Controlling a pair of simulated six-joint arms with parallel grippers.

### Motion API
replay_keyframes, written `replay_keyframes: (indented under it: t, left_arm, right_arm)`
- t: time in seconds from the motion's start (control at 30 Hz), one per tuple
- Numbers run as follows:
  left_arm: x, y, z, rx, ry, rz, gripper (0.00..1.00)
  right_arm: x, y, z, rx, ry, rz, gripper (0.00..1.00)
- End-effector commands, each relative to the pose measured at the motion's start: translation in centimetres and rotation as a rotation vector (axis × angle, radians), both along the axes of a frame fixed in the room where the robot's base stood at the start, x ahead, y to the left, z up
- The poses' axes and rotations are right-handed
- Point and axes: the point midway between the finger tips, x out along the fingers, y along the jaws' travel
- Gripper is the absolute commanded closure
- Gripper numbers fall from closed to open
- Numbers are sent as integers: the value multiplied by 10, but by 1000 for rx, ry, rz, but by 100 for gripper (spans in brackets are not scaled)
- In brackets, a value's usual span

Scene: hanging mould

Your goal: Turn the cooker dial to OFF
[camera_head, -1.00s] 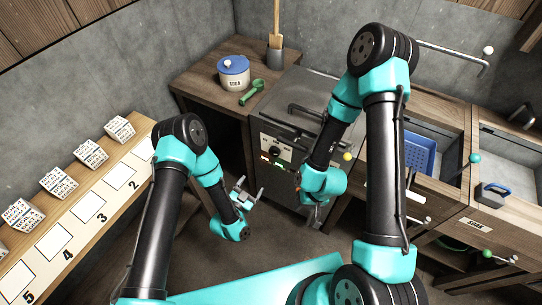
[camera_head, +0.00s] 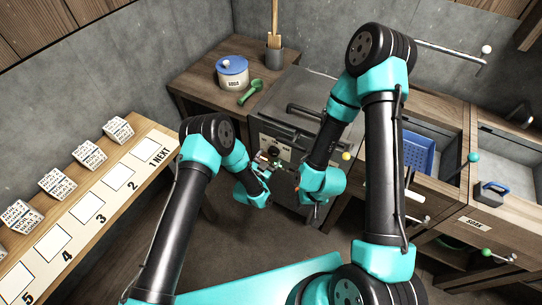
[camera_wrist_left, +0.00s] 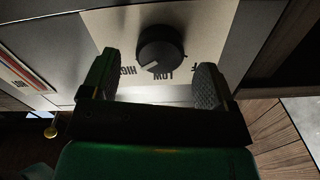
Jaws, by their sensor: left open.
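The black round cooker dial (camera_wrist_left: 160,48) sits on a pale panel in the left wrist view. HIGH and LOW are printed around its near side, and a light mark on it points roughly between them. Another label at the right is partly hidden by a finger. My left gripper (camera_wrist_left: 157,82) is open, one finger at each side and just short of the dial, with nothing between them. In the head view the dial (camera_head: 274,152) shows on the cooker front, with my left gripper (camera_head: 270,168) close to it. My right gripper hangs below its teal wrist, its fingers unclear.
The cooker (camera_head: 300,95) has a dark lid with a bar handle. A blue-lidded pot (camera_head: 232,75) and green scoop (camera_head: 250,92) are on the counter at left. My right arm stands close beside the cooker's right front.

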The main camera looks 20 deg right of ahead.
Motion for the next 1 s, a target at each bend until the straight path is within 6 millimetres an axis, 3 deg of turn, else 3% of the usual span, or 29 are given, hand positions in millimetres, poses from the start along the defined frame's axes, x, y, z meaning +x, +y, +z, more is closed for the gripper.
replay_keyframes:
  t: [0.2, 0.5, 1.0]
  left_arm:
    - [14, -13, -1, 1, 1, 1, 20]
    - [15, -14, -1, 1, 1, 1, 20]
    - [15, -14, 0, 0, 1, 1, 67]
  right_arm:
    - [0, 0, 0, 0, 0, 0, 57]
    - [0, 0, 0, 0, 0, 0, 57]
    - [0, 0, 0, 0, 0, 0, 57]
